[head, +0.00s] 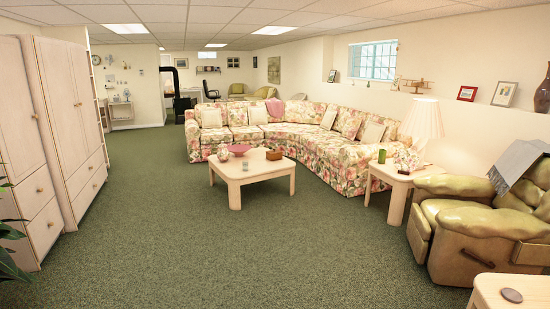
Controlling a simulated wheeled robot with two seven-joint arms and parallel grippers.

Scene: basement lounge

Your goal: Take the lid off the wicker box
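A small brown box-like object (274,155) sits near the right corner of the low coffee table (245,177). It may be the wicker box, but it is too small here to make out its weave or a lid. A pink bowl (239,149) stands to its left on the same table. Neither of my grippers shows in the head view.
A floral sectional sofa (330,157) curves behind the coffee table. A side table (395,182) with a lamp (424,122) and green cup (382,156), and a green armchair (485,222), stand right. Wardrobes (75,125) line the left. The green carpet (215,250) ahead is clear.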

